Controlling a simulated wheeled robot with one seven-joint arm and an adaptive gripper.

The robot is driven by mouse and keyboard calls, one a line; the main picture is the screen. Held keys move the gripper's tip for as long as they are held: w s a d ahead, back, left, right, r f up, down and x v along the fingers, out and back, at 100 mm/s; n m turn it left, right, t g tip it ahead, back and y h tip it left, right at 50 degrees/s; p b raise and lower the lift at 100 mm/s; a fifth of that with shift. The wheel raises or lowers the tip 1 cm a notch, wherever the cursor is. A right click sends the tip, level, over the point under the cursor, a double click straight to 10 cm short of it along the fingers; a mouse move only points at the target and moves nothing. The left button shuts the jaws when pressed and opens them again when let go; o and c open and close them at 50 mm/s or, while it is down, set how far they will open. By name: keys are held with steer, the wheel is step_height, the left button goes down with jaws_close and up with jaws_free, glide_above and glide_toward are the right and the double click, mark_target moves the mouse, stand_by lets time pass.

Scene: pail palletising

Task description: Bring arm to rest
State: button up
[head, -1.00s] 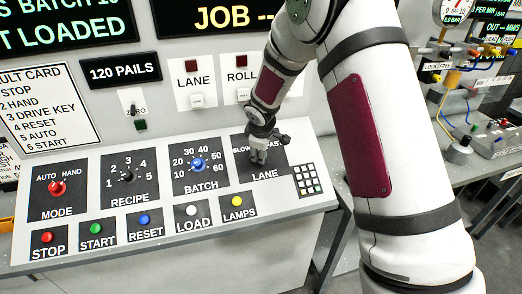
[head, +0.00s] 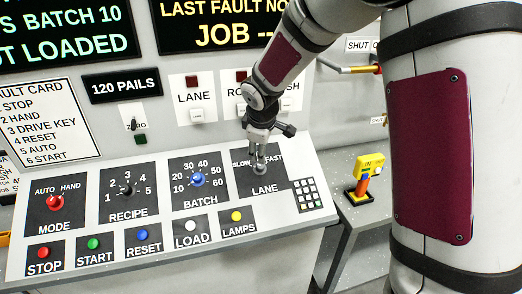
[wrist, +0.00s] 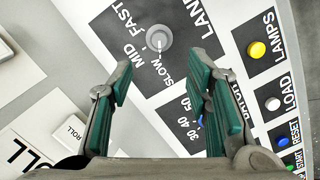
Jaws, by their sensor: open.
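My gripper (head: 261,152) is above the LANE panel on the sloped console, apart from the grey LANE knob (head: 260,168). In the wrist view my gripper (wrist: 163,72) is open, with two green-padded fingers spread and nothing between them. The LANE knob (wrist: 158,38) shows beyond the fingertips, near the labels SLOW, MID and FAST. My arm rises from the gripper and fills the right of the head view.
The console (head: 105,262) carries a red MODE knob (head: 55,203), a RECIPE knob, a blue BATCH knob (head: 197,180), a row of coloured buttons and a keypad (head: 308,194). A yellow device (head: 368,168) stands on a grey bench at right. Display boards hang behind.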

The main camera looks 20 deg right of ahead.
steer(key=s+d+r+m, duration=0.3)
steer(key=s+r+m, duration=0.3)
steer(key=s+r, duration=0.85)
steer(key=s+a+m+y, duration=0.1)
steer(key=s+m, duration=0.4)
steer(key=s, duration=1.4)
steer(key=shift+a+r, duration=0.25)
steer(key=shift+r, duration=0.2)
